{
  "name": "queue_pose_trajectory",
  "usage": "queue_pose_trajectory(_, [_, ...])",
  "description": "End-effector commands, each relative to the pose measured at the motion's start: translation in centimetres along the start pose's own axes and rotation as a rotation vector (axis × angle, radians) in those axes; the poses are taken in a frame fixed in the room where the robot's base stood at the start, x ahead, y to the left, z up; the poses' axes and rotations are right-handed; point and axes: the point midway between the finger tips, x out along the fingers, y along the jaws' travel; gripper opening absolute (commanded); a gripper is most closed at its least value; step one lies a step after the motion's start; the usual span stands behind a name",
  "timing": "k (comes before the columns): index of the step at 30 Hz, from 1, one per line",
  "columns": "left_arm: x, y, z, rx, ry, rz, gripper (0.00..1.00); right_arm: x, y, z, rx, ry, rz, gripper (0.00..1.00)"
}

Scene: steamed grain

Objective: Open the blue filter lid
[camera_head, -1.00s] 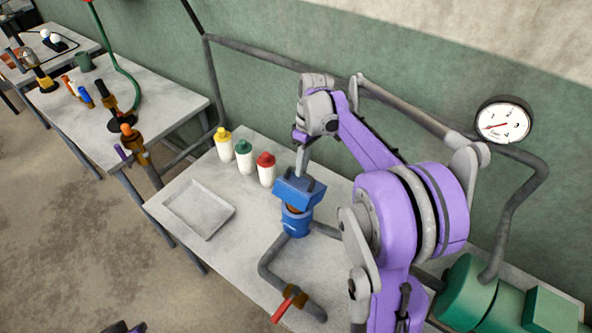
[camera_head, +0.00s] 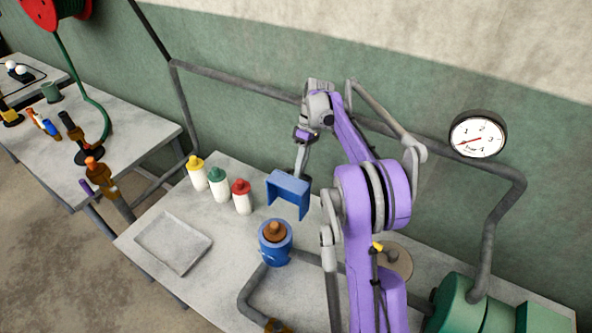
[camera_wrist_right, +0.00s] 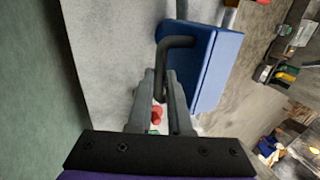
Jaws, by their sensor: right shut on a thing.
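The blue filter lid (camera_head: 288,186) is raised above the table, apart from the blue filter body (camera_head: 274,254). The body stands upright on the pipe with its top uncovered, showing a brown piece (camera_head: 275,230) inside. My right gripper (camera_head: 301,168) is shut on the lid's handle, up and to the right of the body in the head view. In the right wrist view, the fingers (camera_wrist_right: 163,80) close on the dark bent handle (camera_wrist_right: 172,46), with the blue lid (camera_wrist_right: 212,72) beside them. My left gripper is out of view.
White bottles with yellow (camera_head: 194,161), green (camera_head: 217,172) and red (camera_head: 239,187) caps stand left of the filter. A flat grey tray (camera_head: 172,243) lies at the table's left. A pressure gauge (camera_head: 478,137) is at the wall, green machinery (camera_head: 470,302) at right.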

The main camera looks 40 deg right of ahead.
Motion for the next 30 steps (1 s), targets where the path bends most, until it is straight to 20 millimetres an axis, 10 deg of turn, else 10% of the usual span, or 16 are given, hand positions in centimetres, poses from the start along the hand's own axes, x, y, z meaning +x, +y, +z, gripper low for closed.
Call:
queue_pose_trajectory(28, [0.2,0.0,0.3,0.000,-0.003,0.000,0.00,0.7,2.4,0.0,-0.002,-0.004,-0.196,0.00])
queue_pose_trajectory(30, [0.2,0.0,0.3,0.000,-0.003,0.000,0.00,0.7,2.5,0.0,-0.002,-0.004,-0.195,0.30])
